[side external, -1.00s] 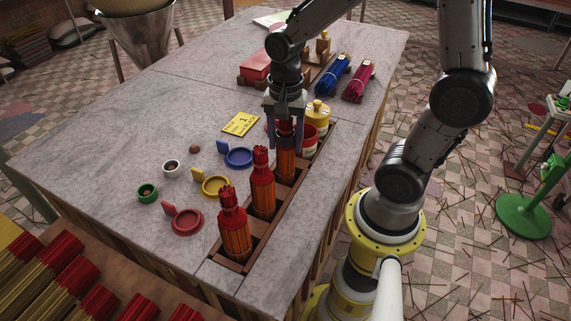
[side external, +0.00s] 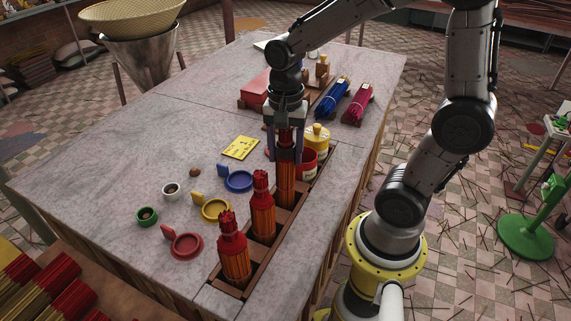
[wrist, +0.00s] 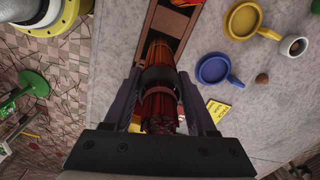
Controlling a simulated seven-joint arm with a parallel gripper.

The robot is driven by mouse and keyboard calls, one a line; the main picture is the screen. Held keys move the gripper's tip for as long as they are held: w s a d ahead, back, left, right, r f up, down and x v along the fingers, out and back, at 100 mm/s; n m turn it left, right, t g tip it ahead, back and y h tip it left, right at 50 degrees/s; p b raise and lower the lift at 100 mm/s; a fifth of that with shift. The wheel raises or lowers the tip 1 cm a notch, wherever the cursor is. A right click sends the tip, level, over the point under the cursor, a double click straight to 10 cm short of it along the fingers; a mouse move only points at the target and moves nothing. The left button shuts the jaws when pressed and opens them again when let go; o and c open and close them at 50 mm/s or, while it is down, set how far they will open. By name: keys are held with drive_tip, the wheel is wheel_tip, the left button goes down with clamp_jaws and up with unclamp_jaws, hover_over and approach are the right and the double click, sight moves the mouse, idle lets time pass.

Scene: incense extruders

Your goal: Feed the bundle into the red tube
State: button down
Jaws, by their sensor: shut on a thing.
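My gripper (side external: 285,150) is shut on a bundle of orange-brown sticks with a dark red top (side external: 286,183). The bundle is upright at the far end of a row in the wooden rack; its lower end is hidden in the rack. In the wrist view the bundle (wrist: 159,105) lies between my two fingers (wrist: 160,90), with a dark band around it. Two similar bundles, one in the middle (side external: 262,212) and one nearer (side external: 233,252), stand in the rack.
A yellow container (side external: 317,137) stands behind the red one. Blue (side external: 238,181), yellow (side external: 215,209) and red (side external: 186,245) round lids lie left of the rack, with a yellow card (side external: 241,147). Blue (side external: 334,96) and magenta (side external: 358,102) bundles lie farther back.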

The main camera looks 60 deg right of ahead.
wheel_tip(320, 180, up, 6)
drive_tip(key=shift+f, duration=0.1)
drive_tip(key=shift+s+r, duration=0.1)
drive_tip(key=shift+r, duration=0.3)
drive_tip(key=d+r+m, duration=0.4)
drive_tip(key=d+r, duration=0.3)
drive_tip(key=d, duration=0.4)
wheel_tip(320, 180, down, 6)
drive_tip(key=shift+f+m, duration=0.25)
drive_tip(key=shift+m, duration=0.05)
drive_tip(key=shift+f, duration=0.15)
idle(0.8)
wheel_tip(320, 180, down, 13)
drive_tip(key=shift+c, duration=0.6)
unclamp_jaws()
drive_tip(key=shift+r, duration=0.2)
idle(1.5)
idle(0.8)
